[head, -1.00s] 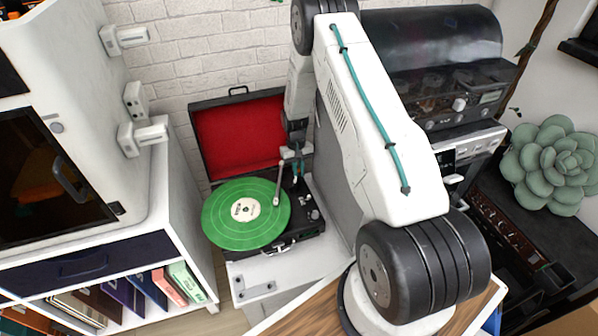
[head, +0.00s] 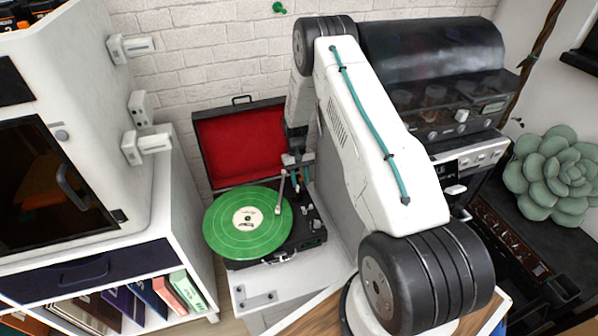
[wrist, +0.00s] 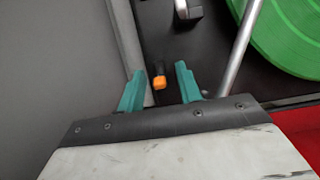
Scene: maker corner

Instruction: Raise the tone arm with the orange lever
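The record player (head: 305,235) is open, with a green record (head: 225,232) on its platter. The silver tone arm (head: 281,190) reaches along the record's right side, its front end over the record's edge; its tube (wrist: 240,48) also shows in the wrist view. The small orange lever (wrist: 159,82) stands on the black deck beside the tone arm. My gripper (wrist: 160,80) is open, its teal fingers apart on either side of the orange lever, with visible gaps. In the head view my gripper (head: 297,172) is at the deck's back right; the lever cannot be made out there.
The red-lined lid (head: 240,145) stands open behind the deck. A white shelf with a cabinet (head: 60,180) is at the left. A dark-hooded machine (head: 435,75) stands at the right, and a green succulent (head: 553,172) beyond it.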

